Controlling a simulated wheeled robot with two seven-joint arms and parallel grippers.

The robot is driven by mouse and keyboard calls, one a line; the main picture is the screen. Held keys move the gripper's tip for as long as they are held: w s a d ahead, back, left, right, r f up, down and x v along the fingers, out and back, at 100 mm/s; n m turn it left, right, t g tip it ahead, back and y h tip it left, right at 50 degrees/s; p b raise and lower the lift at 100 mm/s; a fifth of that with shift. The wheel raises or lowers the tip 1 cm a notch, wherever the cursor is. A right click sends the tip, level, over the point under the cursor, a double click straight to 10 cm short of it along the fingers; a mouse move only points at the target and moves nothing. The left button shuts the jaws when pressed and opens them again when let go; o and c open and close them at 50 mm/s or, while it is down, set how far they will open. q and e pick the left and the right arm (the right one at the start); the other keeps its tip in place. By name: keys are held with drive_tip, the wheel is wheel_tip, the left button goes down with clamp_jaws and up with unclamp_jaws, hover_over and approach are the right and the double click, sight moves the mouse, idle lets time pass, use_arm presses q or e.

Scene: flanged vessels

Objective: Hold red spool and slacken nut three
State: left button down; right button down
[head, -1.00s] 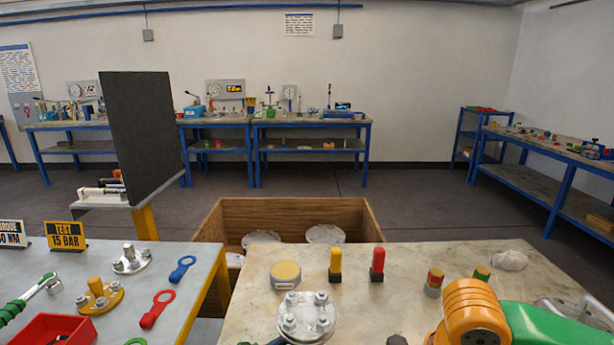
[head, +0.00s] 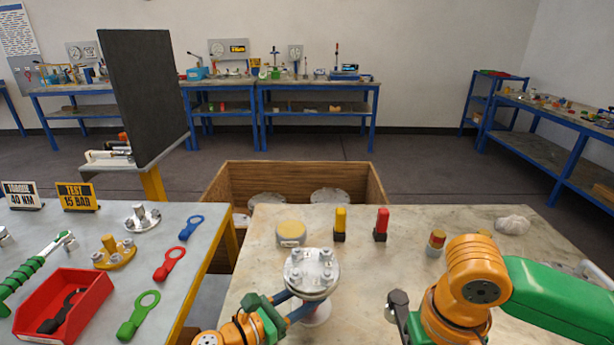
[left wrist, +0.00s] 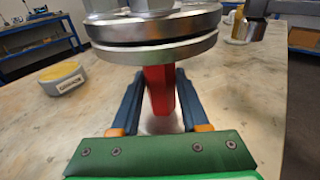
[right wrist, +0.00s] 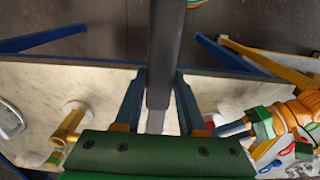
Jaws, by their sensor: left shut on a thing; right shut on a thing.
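My left gripper (head: 305,304) is shut on that neck, one blue finger on each side, just below the flange. My right gripper (right wrist: 158,105) is shut on a dark bar-like tool (right wrist: 165,50). The tool's dark head (head: 398,298) is right of the spool, apart from it. I cannot tell which nut is number three.
A yellow-topped round tin (head: 291,233), a yellow block (head: 340,224) and a red block (head: 381,224) stand behind the spool. A wooden crate (head: 290,172) is beyond the table. The left table holds a red tray (head: 88,300) and coloured ring wrenches (head: 169,263).

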drive_tip(key=shift+r, duration=0.1)
idle(0.6)
drive_tip(key=w+a+r+m, duration=0.2)
drive_tip(key=w+a+r, duration=0.4)
drive_tip(key=a, duration=0.1)
drive_tip(key=s+a+r+n, duration=0.25)
drive_tip(key=a+r, duration=0.45)
drive_tip(key=a, duration=0.4)
drive_tip(key=shift+m, duration=0.25)
drive_tip(key=shift+s+a+f, duration=0.1)
drive_tip(key=shift+a+f, duration=0.05)
drive_tip(key=shift+f, duration=0.95)
drive_tip(key=shift+s+a+f, duration=0.1)
drive_tip(key=shift+f, duration=0.95)
drive_tip(key=shift+f, duration=0.15)
drive_tip(key=shift+f, duration=1.05)
